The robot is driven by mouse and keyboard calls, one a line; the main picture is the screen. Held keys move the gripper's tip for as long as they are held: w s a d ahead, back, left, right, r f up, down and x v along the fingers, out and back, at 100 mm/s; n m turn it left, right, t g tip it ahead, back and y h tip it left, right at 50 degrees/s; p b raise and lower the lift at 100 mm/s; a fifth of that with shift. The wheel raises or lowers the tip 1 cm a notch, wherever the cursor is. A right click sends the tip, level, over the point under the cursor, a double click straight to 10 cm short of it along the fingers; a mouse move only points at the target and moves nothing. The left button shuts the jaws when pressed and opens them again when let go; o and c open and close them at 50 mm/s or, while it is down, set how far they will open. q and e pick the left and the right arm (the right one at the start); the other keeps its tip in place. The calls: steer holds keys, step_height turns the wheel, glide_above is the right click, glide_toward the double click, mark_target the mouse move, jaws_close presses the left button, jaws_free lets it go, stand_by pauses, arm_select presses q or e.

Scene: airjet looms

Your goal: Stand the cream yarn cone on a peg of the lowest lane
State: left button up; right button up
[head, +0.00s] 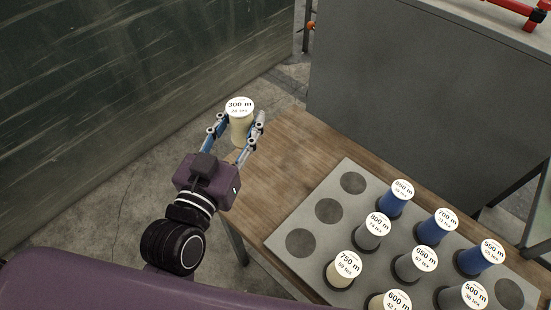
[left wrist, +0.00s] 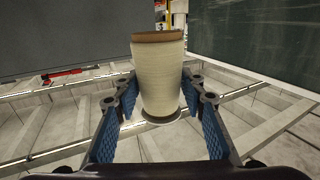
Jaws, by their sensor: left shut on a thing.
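The cream yarn cone (head: 240,127) is held between the fingers of my left gripper (head: 235,133), its white top label reading 300 m. It is in the air just off the far left end of the wooden table. In the left wrist view the cream cone (left wrist: 159,80) stands between both blue-padded fingers of the left gripper (left wrist: 160,112), with a brown rim at its upper end in that picture. My right gripper is not in view. I cannot make out any peg or lane.
A grey tray (head: 289,219) lies on the wooden table (head: 262,163), with several blue, grey and cream labelled cones. Its left column of dark round spots is empty. A grey cabinet (head: 400,95) stands behind the table. A dark green wall (head: 130,90) is at left.

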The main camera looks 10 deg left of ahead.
mark_target(240, 143)
arm_select(q)
steer(key=f, duration=0.1)
steer(key=f+b, duration=0.2)
steer(key=shift+d+f, duration=0.15)
steer(key=shift+d, duration=0.1)
step_height(240, 143, down, 16)
steer(key=shift+r+b, duration=0.15)
steer(key=shift+b, duration=0.15)
steer(key=shift+w, duration=0.1)
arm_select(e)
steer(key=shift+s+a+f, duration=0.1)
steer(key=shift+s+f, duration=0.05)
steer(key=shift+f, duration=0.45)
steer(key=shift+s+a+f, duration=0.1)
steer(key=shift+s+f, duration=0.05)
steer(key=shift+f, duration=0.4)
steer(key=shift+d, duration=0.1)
arm_select(q)
steer(key=o, duration=0.8)
steer(key=shift+f, duration=0.25)
steer(key=shift+c, duration=0.2)
steer(key=o, duration=0.5)
